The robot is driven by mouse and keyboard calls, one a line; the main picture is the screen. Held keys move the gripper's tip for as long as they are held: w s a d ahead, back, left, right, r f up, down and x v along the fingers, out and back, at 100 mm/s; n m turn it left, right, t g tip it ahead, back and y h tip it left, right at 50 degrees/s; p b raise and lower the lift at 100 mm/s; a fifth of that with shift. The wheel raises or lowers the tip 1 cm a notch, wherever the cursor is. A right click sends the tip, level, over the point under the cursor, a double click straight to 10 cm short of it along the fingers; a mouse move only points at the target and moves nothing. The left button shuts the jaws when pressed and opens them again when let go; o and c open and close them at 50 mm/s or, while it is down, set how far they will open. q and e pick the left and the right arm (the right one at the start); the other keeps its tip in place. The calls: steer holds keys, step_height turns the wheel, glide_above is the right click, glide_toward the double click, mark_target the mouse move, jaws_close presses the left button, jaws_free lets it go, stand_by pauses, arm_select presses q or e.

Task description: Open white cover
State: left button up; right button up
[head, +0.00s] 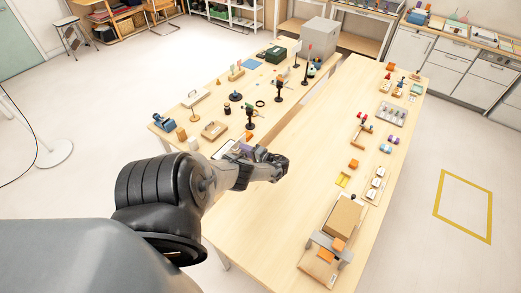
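My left arm reaches in from the lower left over the gap side of the right-hand table. Its dark gripper (278,166) is above the bare wood near that table's left edge. The fingers are small and dark, so I cannot see whether they are open or shut. No white cover stands out clearly. A flat white panel with a dark edge (223,149) lies on the left table, partly hidden behind my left arm. I cannot tell whether either is the cover. My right gripper is not in view.
The left table (172,139) holds several small props, black stands and a grey box (319,40) at its far end. The right table (292,222) has props along its right side, including a large brown block (342,222) in front. Its left side is mostly clear.

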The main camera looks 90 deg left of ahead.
arm_select(q)
steer(key=shift+o, duration=0.7)
steer(key=shift+d+f, duration=0.2)
steer(key=shift+f, duration=0.3)
steer(key=shift+r, duration=0.1)
steer(key=shift+s, duration=0.1)
steer(key=shift+r, duration=0.1)
steer(key=p+v, duration=0.1)
steer(key=v, duration=0.9)
steer(key=shift+w+d, duration=0.25)
steer(key=shift+w, duration=0.05)
steer(key=shift+r, duration=0.1)
steer(key=shift+c, duration=0.5)
